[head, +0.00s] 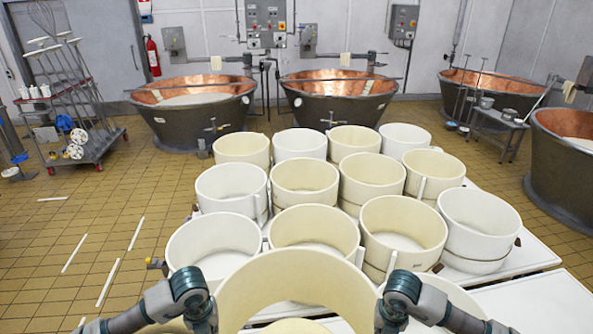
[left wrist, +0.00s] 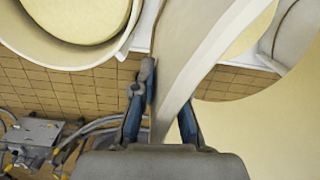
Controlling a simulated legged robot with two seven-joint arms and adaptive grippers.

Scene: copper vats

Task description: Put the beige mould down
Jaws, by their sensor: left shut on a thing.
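The beige mould (head: 297,272) is a large open hoop at the bottom middle of the head view, held close to me in front of the rows of moulds. My left gripper (left wrist: 166,90) is shut on its wall; in the left wrist view the beige mould's wall (left wrist: 182,75) passes between the two fingers. In the head view my left arm reaches the hoop's left side and my right arm reaches its right side. My right gripper (head: 391,316) is at the bottom edge; its fingers are hidden. The hoop's lower part is cut off, so I cannot tell what is under it.
Several white and cream moulds (head: 402,222) stand in rows on white tables (head: 535,303). Free tabletop shows at the lower right. Copper vats (head: 195,118) stand behind. A trolley (head: 85,140) is at the left. White strips (head: 107,283) lie on the tiled floor.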

